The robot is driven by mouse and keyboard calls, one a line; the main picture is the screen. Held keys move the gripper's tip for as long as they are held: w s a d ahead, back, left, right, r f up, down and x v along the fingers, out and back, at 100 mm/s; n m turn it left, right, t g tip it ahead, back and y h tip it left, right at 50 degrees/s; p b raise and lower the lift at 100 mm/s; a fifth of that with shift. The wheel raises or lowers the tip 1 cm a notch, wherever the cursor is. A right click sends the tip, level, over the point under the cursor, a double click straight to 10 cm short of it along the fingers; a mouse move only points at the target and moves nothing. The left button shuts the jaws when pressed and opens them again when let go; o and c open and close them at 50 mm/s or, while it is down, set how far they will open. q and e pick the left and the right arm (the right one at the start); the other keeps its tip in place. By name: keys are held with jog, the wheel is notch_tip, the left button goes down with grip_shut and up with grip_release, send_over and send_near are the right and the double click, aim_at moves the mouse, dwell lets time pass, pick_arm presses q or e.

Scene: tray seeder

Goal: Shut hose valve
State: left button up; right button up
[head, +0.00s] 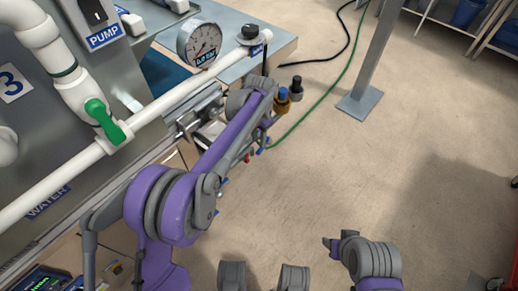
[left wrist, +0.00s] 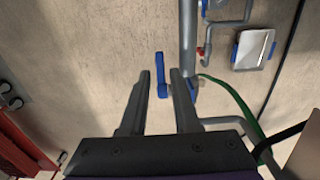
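My left gripper (left wrist: 160,72) is open, with its two fingers apart. In the left wrist view a blue lever (left wrist: 161,80) shows between the fingertips, and I see no contact with it. A grey vertical pipe (left wrist: 188,25) runs just right of the fingers. In the head view the green hose (head: 313,108) leaves from beside my left forearm, which hides most of the fittings there.
A white pipe (head: 55,192) with a green-handled valve (head: 104,121) runs along the bench front, near a round gauge (head: 200,42). Blue-and-brass fittings (head: 282,99) stand by my left wrist. A grey post (head: 374,55) rises from the floor. Open floor lies to the right.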

aim_at(259, 150)
pick_arm(q)
notch_tip(259, 150, down, 6)
jog(key=shift+r+b, duration=0.1)
jog(key=shift+b, duration=0.5)
grip_shut()
